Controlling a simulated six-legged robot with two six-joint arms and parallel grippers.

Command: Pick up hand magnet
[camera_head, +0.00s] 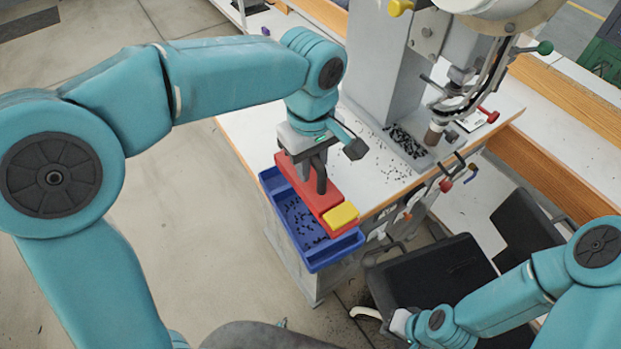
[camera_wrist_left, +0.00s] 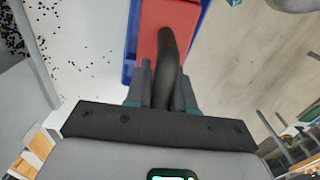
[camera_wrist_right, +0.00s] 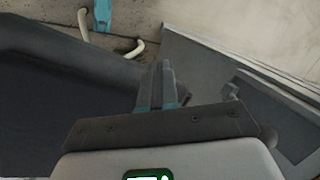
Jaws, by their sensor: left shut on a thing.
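The hand magnet (camera_head: 312,190) is a red bar with a yellow end block (camera_head: 341,215) and a dark curved handle. It sits over the blue bin (camera_head: 270,190) at the table's near left edge; I cannot tell whether it rests on the bin or hangs just above. My left gripper (camera_head: 319,178) comes down from above and is shut on the handle. In the left wrist view the dark handle (camera_wrist_left: 168,50) stands between the fingers, with the red bar (camera_wrist_left: 170,14) behind it. My right gripper (camera_wrist_right: 160,85) has its fingers together, empty, above the dark chair.
The grey eyelet press (camera_head: 385,60) stands on the white table (camera_head: 250,130). Small dark eyelets (camera_head: 400,142) are scattered around its base and in the bin. A black chair (camera_head: 435,270) stands in front of the table. The floor at left is clear.

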